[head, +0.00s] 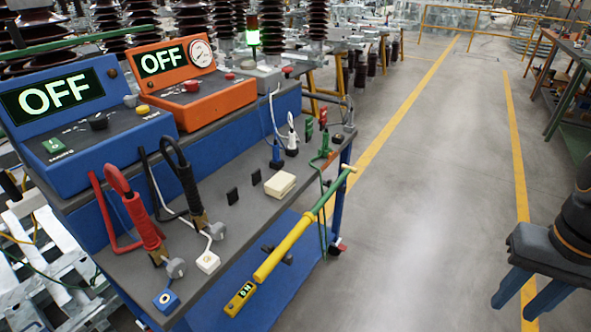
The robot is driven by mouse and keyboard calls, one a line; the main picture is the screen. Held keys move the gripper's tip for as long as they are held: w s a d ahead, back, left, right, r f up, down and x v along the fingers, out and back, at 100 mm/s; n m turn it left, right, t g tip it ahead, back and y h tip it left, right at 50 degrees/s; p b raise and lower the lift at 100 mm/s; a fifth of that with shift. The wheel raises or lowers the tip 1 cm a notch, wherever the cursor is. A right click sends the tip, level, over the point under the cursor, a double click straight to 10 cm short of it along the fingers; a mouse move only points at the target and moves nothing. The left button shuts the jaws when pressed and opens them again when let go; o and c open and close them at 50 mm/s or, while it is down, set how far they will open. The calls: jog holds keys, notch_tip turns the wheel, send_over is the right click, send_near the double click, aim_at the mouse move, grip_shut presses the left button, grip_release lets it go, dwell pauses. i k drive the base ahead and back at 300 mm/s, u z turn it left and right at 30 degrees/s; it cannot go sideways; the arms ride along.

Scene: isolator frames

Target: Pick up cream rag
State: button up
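The cream rag (280,185) is a small folded pad lying flat on the grey top of the blue bench (228,212), near the middle of its right part. My gripper (518,305) shows at the right edge, with two blue fingers pointing down. The fingers are apart with nothing between them. It is over the floor side, well to the right of the bench and away from the rag.
Black clips (232,196), red and black cable clamps (140,220) and small connectors surround the rag. Blue (85,120) and orange (185,85) boxes reading OFF stand behind. Open floor (420,180) lies right.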

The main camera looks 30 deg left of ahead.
aim_at(279, 186)
jog(key=u, duration=0.4)
jog(key=i, duration=0.95)
jog(key=u, duration=0.9)
jog(key=i, duration=0.35)
jog(key=u, duration=0.4)
